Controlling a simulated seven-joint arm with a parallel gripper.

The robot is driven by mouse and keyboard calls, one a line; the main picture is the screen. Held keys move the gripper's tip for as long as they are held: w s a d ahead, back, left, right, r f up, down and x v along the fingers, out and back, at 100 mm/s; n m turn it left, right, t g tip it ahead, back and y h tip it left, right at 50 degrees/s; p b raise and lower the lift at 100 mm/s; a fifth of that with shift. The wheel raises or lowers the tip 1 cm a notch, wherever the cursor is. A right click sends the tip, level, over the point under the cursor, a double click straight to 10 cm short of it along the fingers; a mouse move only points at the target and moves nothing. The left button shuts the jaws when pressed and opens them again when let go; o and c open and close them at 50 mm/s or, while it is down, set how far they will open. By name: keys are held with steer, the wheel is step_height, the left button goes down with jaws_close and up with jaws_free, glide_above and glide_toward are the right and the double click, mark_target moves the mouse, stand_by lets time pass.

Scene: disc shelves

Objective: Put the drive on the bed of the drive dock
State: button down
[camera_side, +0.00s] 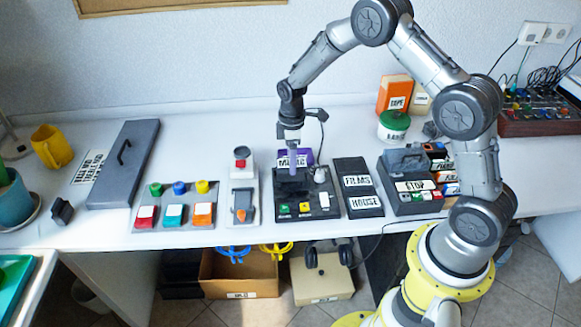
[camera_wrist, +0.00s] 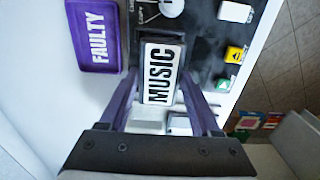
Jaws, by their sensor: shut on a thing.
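The drive (camera_wrist: 158,85), with a white label reading MUSIC, sits between the two purple fingers of my gripper (camera_wrist: 160,62). My gripper (camera_side: 293,168) is shut on it, low over the back left part of the drive dock. The drive dock (camera_side: 309,212) is a dark panel with a pale knob, a green and a yellow button and small white labels; part of it shows in the wrist view (camera_wrist: 205,45). My fingers and the drive hide much of the bed. I cannot tell whether the drive touches it.
A purple tray labelled FAULTY (camera_wrist: 95,35) lies behind the dock. A black rack labelled FILMS and HOUSE (camera_side: 358,204) stands close at right. A grey unit with an orange-fronted part (camera_side: 243,190) stands close at left. The table's front edge is near the dock.

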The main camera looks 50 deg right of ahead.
steer(key=shift+w+f, duration=0.2)
steer(key=shift+f, duration=1.65)
steer(key=shift+c, duration=0.5)
jaws_free()
steer(key=shift+f, duration=0.15)
